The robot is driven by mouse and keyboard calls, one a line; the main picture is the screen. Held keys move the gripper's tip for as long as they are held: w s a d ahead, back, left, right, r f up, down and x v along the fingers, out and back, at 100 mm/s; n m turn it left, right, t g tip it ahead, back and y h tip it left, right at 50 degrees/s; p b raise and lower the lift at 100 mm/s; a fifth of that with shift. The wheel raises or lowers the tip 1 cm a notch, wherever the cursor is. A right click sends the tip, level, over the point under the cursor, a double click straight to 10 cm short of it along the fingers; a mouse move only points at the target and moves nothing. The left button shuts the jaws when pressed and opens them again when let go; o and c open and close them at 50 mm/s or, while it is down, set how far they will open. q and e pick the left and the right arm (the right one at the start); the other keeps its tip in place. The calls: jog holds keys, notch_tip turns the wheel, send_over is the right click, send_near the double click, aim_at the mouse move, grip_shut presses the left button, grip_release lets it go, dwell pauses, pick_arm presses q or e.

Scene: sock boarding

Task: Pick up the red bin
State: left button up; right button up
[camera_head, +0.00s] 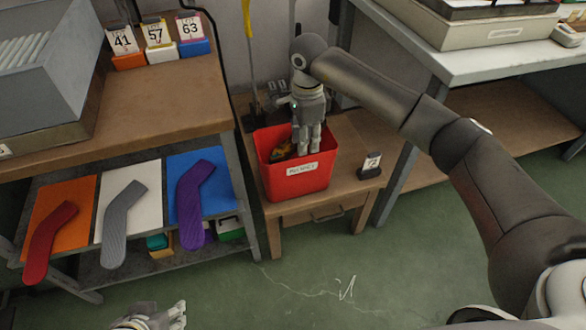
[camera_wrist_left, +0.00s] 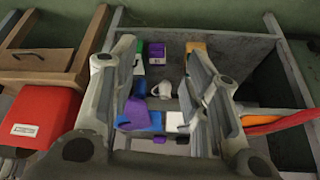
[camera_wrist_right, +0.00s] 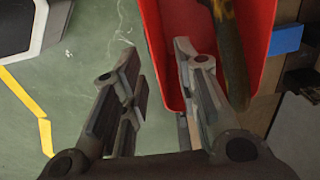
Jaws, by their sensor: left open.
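The red bin (camera_head: 328,165) stands upright on a low wooden stand, with a white label on its front and dark and yellow items inside. It shows at the left of the left wrist view (camera_wrist_left: 62,104) and the top of the right wrist view (camera_wrist_right: 262,22). My right gripper (camera_head: 309,148) points down at the bin. In the right wrist view (camera_wrist_right: 157,45) its fingers are apart, one over the floor and one over the bin, with the bin's edge between them. Contact is unclear. My left gripper (camera_head: 150,318) is open and empty at the bottom edge, away from the bin.
A workbench (camera_head: 165,110) with a shelf of sock shapes is on the left. Another table (camera_head: 465,65) is at the right. The green floor (camera_head: 330,270) in front is clear.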

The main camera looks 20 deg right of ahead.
aim_at(302, 161)
jog(key=f, duration=0.4)
jog(key=shift+s+f+b, duration=0.2)
jog(key=shift+f+b, duration=0.1)
jog(key=shift+b, duration=0.05)
jog(key=f, duration=0.1)
jog(key=f+b, duration=0.1)
jog(key=f, duration=0.3)
jog(key=shift+s+a, duration=0.15)
jog(key=shift+a, duration=0.25)
jog(key=shift+f, duration=0.25)
pick_arm(q)
jog(key=w+d+r+t, duration=0.1)
jog(key=w+r+t, duration=0.2)
jog(key=w, duration=0.2)
jog(key=w+d+r+t+h, duration=0.1)
jog(key=w+d+r+t, duration=0.1)
jog(key=w+r+t, duration=0.1)
jog(key=shift+w+d+r+h, duration=0.2)
jog(key=shift+w+d+h, duration=0.1)
jog(key=shift+w, duration=0.55)
pick_arm(e)
grip_shut()
